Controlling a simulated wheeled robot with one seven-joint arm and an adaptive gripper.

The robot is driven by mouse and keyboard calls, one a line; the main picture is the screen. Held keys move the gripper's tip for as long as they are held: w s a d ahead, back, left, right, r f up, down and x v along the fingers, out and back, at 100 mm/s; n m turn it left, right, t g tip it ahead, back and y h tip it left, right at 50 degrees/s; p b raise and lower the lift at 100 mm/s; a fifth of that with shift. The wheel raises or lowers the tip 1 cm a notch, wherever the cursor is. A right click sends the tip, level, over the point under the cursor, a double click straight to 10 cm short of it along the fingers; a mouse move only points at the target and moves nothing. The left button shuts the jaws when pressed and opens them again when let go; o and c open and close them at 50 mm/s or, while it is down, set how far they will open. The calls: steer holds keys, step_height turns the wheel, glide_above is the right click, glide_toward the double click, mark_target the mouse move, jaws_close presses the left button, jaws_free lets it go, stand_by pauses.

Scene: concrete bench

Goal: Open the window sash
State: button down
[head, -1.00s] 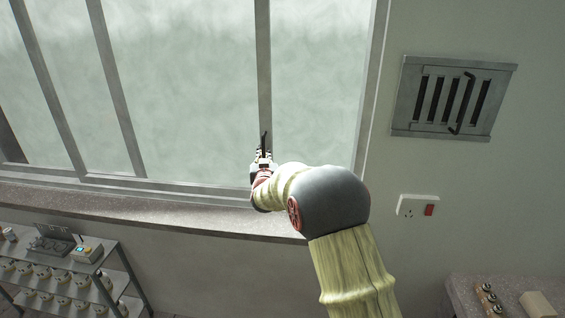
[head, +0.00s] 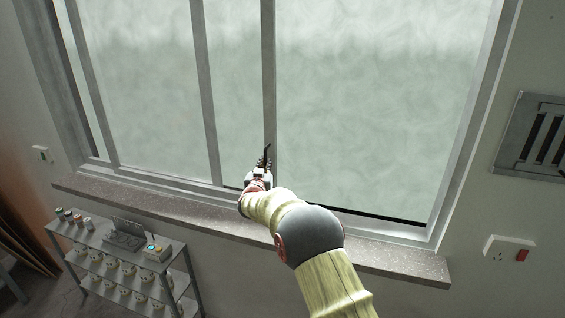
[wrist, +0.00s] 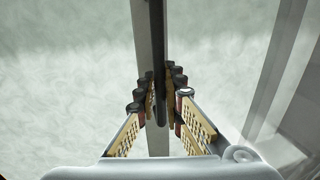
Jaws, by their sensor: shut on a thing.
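The window sash has a grey upright stile (head: 268,75) with frosted glass beside it. A thin black handle (head: 267,152) stands on the lower part of this stile. My gripper (head: 263,166) is at the handle, low on the window. In the wrist view, the dark handle bar (wrist: 158,60) runs between my padded fingers (wrist: 160,100), which are closed in on it. The fingers hide part of the handle and stile. Another grey upright (head: 205,90) stands a short way left of the sash stile.
A stone sill (head: 390,260) runs below the window. A dark strip (head: 365,213) shows along the bottom track at right. A wall vent (head: 535,135) and a socket (head: 508,249) are at right. A metal shelf (head: 110,265) with small items stands lower left.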

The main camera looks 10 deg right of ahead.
steer(key=shift+w+a+r+p, duration=0.15)
steer(key=shift+w+a, duration=0.15)
steer(key=shift+a, duration=0.2)
steer(key=shift+w+a+f+p, duration=0.1)
steer(key=shift+w+a+p, duration=0.15)
steer(key=shift+a, duration=0.3)
steer(key=shift+w+a+r+p, duration=0.1)
steer(key=shift+w+a, duration=0.25)
steer(key=shift+a, duration=0.15)
steer(key=c, duration=2.2)
jaws_free()
steer(key=shift+c, duration=0.2)
steer(key=shift+s, duration=0.1)
steer(key=shift+s+a, duration=0.15)
steer(key=shift+s, duration=0.15)
glide_toward(260, 157)
steer(key=v, duration=0.6)
steer(key=shift+s+a, duration=0.15)
steer(key=shift+s, duration=0.1)
